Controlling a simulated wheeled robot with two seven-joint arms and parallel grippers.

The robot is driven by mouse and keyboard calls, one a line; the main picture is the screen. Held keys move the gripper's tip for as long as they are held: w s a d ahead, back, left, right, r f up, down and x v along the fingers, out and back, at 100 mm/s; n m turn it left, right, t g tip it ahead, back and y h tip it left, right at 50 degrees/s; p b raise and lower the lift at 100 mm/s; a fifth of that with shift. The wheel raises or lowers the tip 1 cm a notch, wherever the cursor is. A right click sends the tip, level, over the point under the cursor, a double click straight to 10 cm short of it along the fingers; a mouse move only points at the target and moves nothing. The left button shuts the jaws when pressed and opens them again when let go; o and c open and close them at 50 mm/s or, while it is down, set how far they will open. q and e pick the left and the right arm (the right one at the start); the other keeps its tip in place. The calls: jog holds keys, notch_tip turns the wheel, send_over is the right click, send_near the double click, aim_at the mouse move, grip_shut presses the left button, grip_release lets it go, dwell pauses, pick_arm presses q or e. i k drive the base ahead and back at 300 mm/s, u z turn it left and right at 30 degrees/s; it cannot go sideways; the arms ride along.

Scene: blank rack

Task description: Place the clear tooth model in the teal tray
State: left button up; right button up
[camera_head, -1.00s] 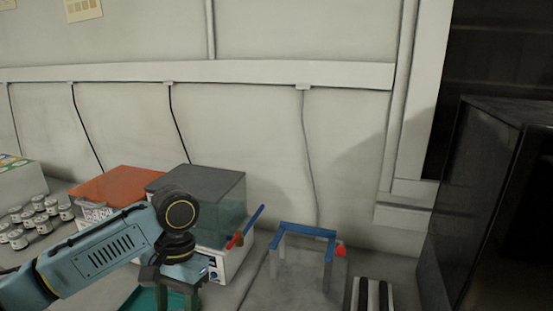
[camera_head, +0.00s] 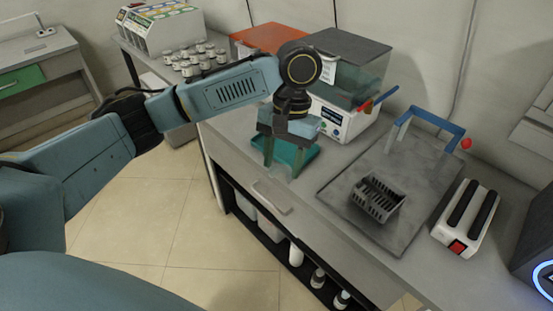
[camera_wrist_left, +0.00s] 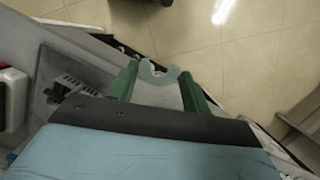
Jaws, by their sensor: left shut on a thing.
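My left gripper (camera_head: 282,168) points down at the near edge of the teal tray (camera_head: 308,152), which lies on the bench in front of the grey-lidded box. The gripper is shut on the clear tooth model (camera_wrist_left: 159,73), a pale see-through arch between the two green fingertips in the left wrist view. In the head view the model (camera_head: 281,170) is only a faint patch between the fingers. The fingers and wrist hide part of the tray. I cannot tell whether the model touches the tray. My right gripper is not in view.
A grey-lidded box (camera_head: 343,92) and an orange-lidded box (camera_head: 268,38) stand behind the tray. A dark slotted rack (camera_head: 377,198) and a blue-topped stand (camera_head: 432,121) are on the grey mat (camera_head: 345,190) at right. Several jars (camera_head: 197,60) stand at the back left.

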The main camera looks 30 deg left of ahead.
aim_at(292, 151)
jog(key=k, duration=0.95)
jog(key=u, duration=0.75)
jog(key=i, duration=1.5)
jog(key=z, duration=0.9)
jog(key=i, duration=0.25)
jog(key=z, duration=0.3)
